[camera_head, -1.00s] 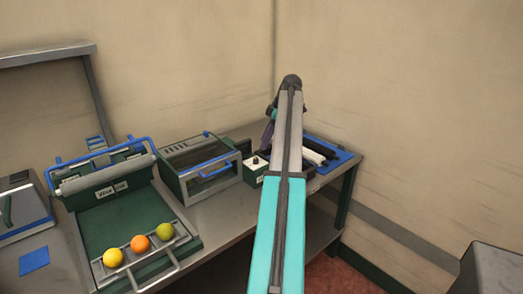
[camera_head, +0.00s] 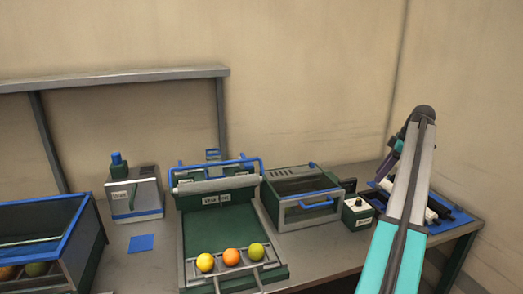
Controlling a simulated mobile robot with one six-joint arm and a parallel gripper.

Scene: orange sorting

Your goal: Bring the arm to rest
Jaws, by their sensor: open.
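My arm (camera_head: 408,190) reaches up from the bottom right, bends at its dark elbow, and folds down behind its own upper link.
A green tray (camera_head: 190,240) on the bench holds a yellow, an orange and a green fruit at its front rail. A glass-fronted box (camera_head: 300,205) stands right of it. A blue-rimmed bin (camera_head: 75,235) with fruit stands far left. A blue-edged tray (camera_head: 462,217) lies at the right.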

